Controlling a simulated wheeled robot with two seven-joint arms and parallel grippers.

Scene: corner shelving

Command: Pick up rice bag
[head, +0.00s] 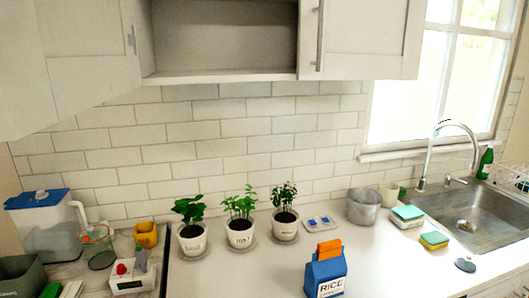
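The rice bag (326,275) is a blue bag with a white label reading "RICE" and an orange top. It stands upright on the white countertop, near the bottom centre of the head view. Nothing covers it. Neither of my grippers shows in this view.
Several potted plants (239,232) stand behind and left of the bag. A metal pot (364,207), sponges (433,240) and a sink (470,222) with a tall faucet are to the right. An open cabinet (222,38) hangs above. The counter right of the bag is mostly clear.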

